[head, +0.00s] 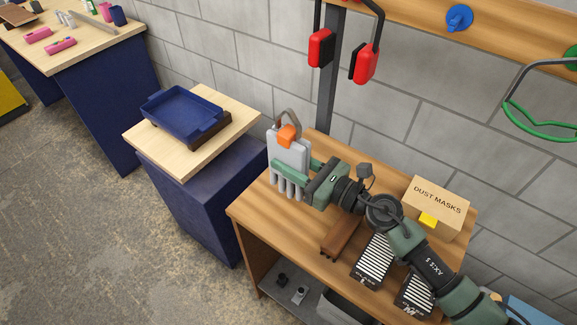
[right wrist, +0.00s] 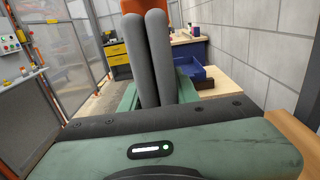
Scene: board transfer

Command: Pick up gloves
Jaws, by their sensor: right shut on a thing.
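The gloves (head: 292,150) are grey with an orange tag (head: 289,135) and a loop at the top. Their fingers hang down. My right gripper (head: 291,168) is shut on them, with its green fingers on either side, at the back left corner of the wooden bench. In the right wrist view, two grey glove fingers (right wrist: 150,60) stand between my green gripper fingers (right wrist: 158,95), with orange behind at the top. Part of the gloves is hidden by the near gripper finger. My left gripper is not in view.
A blue tray (head: 184,116) sits on a wood-topped blue cabinet (head: 190,190) left of the bench (head: 262,222). A dust masks box (head: 437,203), striped packs (head: 373,258) and a brown item (head: 341,238) lie near my right arm. Red ear defenders (head: 366,64) hang above.

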